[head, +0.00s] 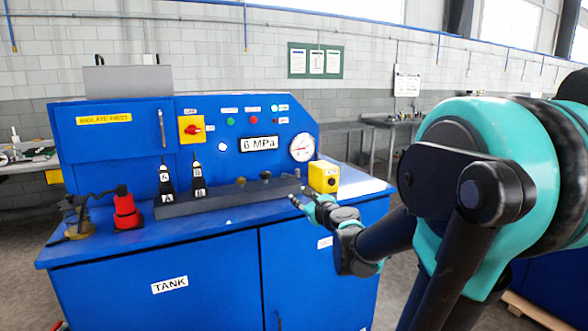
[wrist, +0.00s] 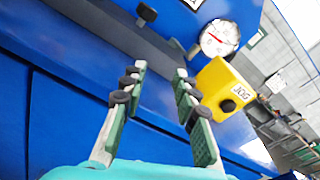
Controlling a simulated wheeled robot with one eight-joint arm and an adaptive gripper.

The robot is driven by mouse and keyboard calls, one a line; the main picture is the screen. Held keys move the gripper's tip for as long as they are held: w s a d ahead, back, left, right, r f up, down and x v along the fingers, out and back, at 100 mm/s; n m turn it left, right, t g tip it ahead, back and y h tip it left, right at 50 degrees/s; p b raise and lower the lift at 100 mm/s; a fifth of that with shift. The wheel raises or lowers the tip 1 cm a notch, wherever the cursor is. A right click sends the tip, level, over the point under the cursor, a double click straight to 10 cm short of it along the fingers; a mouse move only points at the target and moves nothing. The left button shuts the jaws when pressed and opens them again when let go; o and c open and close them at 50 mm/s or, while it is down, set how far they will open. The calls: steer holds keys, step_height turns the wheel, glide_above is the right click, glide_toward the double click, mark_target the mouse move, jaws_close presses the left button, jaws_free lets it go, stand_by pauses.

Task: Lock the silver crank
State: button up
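I cannot clearly make out a silver crank in either view. A slim silver handle (head: 162,128) stands upright on the blue cabinet's upper left panel, beside the "ISOLATE FIRST" label (head: 104,119); I cannot tell if it is the crank. My gripper (head: 298,200) is over the front right of the cabinet's worktop, left of and nearer than a yellow box (head: 324,177). In the wrist view my gripper (wrist: 160,72) has its two fingers wide apart with nothing between them. The yellow box (wrist: 226,88) shows just right of the right finger.
A dark rail (head: 228,197) runs along the worktop, with two black levers marked A (head: 167,184) and B (head: 199,180). A red bottle-like part (head: 126,210) and a brass part (head: 76,217) stand at left. A red-and-yellow switch (head: 191,129) and gauge (head: 302,147) are on the panel.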

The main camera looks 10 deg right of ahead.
steer(key=w+d+m, duration=0.1)
steer(key=m, duration=0.1)
steer(key=w+d+r+m+t+h, duration=0.1)
steer(key=m, duration=0.1)
steer(key=w+d+r+m, duration=0.1)
steer(key=m, duration=0.1)
steer(key=shift+w+d+r+h, duration=0.2)
steer(key=shift+w+r+h, duration=0.05)
steer(key=shift+h, duration=0.15)
steer(key=shift+w, duration=0.2)
steer(key=w+a, duration=0.1)
steer(key=w, duration=0.4)
steer(key=w+a, duration=0.1)
steer(key=w, duration=0.5)
steer(key=w+a, duration=0.1)
steer(key=w, duration=0.4)
steer(key=shift+w, duration=0.35)
jaws_close()
